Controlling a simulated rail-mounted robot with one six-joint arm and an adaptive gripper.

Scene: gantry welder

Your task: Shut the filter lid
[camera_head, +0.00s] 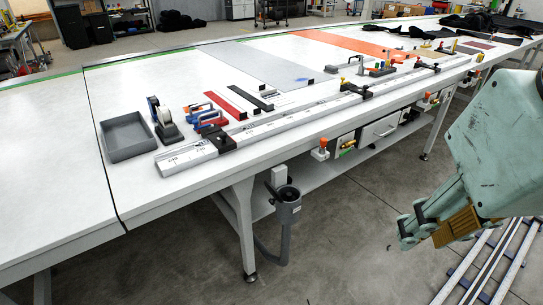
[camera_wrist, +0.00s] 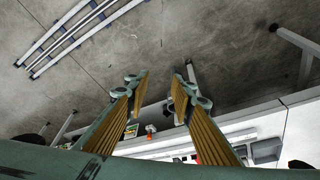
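A grey cylindrical canister (camera_head: 288,211) with a dark open top hangs beside the table's front edge in the head view. A light upright flap (camera_head: 279,176) stands at its back rim; it looks like a raised lid, though I cannot be certain that it is the filter lid. My gripper (camera_head: 405,232) is well to the right of the canister, over the floor and apart from it. In the wrist view my gripper (camera_wrist: 160,77) has its two ribbed fingers spread, with nothing between them. I cannot make out the canister clearly in the wrist view.
The long white table (camera_head: 60,150) carries a grey tray (camera_head: 126,137), a tape dispenser (camera_head: 166,122), clamps and a measuring rail (camera_head: 260,130). Table legs (camera_head: 245,225) and a grey hose (camera_head: 268,250) stand below. Metal floor rails (camera_head: 490,262) lie at the lower right. Open floor lies between canister and gripper.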

